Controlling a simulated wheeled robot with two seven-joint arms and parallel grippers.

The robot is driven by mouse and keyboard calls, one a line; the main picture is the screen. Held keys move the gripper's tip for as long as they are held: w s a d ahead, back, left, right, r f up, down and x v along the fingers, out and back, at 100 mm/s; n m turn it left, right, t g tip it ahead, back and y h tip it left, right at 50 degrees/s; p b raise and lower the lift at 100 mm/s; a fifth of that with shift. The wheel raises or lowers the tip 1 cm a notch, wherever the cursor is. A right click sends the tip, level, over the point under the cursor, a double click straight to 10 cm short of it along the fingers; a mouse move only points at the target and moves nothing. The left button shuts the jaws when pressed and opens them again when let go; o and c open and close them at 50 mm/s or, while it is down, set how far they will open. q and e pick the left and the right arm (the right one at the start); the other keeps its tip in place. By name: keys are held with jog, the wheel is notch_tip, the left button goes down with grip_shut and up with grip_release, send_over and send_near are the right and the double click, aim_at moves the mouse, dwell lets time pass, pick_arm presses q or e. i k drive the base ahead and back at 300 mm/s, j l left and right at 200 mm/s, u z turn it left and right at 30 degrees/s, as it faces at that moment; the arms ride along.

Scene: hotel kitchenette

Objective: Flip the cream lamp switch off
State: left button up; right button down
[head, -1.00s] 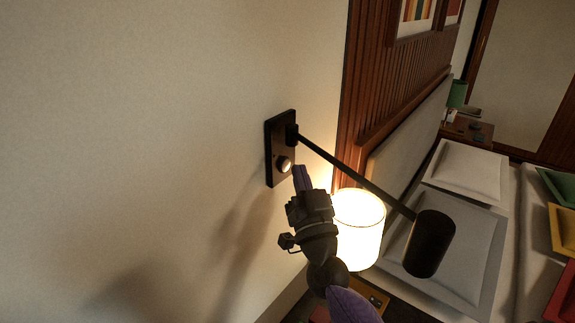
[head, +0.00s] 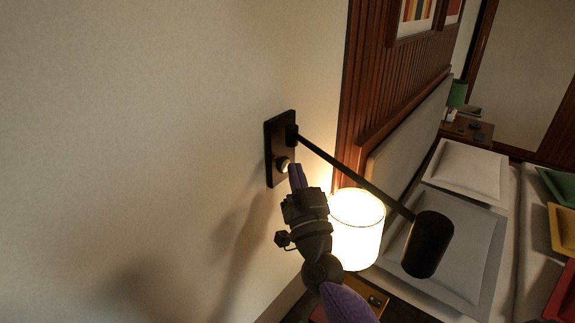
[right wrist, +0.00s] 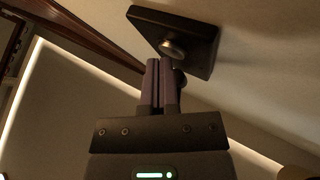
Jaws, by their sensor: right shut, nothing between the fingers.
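The switch (head: 283,164) is a small round pale knob low on a black wall plate (head: 276,136). In the right wrist view the knob (right wrist: 173,48) stands out from the black plate (right wrist: 200,40), just beyond my fingertips. My right gripper (head: 295,168) is shut and empty, its purple fingers pointing up at the knob. The fingertips (right wrist: 159,62) are at or very near the knob; I cannot tell if they touch. My left gripper is not in view.
A black lamp arm (head: 350,172) reaches from the plate to a dark cylindrical shade (head: 429,244), right of my gripper. A bed with pillows (head: 468,170) lies to the right. The wall left of the plate is bare.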

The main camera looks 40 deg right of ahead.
aim_at(373, 299)
jog(key=z, duration=1.7)
